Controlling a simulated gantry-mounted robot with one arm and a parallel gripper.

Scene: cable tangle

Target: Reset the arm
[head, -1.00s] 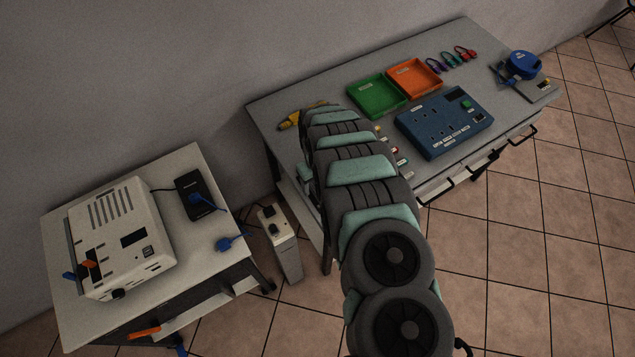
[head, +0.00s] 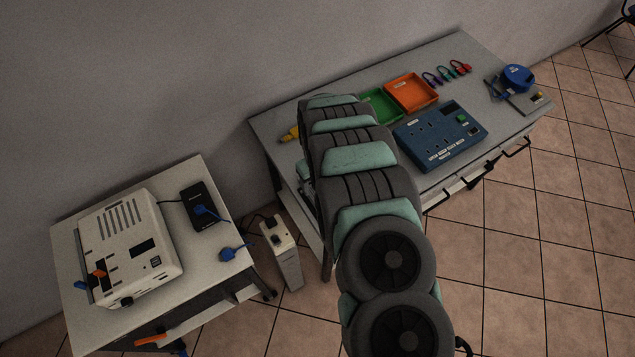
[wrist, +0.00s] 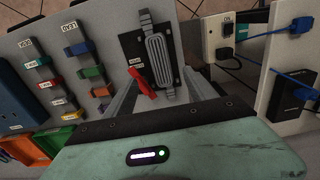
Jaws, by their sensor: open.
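My gripper (wrist: 163,88) shows in the wrist view with its two grey fingers spread apart and nothing between the tips that I can see it holding. Beyond the fingers, a grey ribbed part on a black plate (wrist: 173,62) and a red piece (wrist: 142,82) lie on the workbench surface. Whether the fingers touch anything is hard to tell, but they appear above the surface. In the head view my arm reaches over the left part of the workbench (head: 275,125), and its own links hide my gripper.
The workbench carries a green tray (head: 384,104), an orange tray (head: 411,91), a blue socket panel (head: 440,137) and a blue reel (head: 517,77). A side table (head: 215,275) holds a white device (head: 128,248) and a black box (head: 197,207). A power strip (head: 281,250) stands between the tables.

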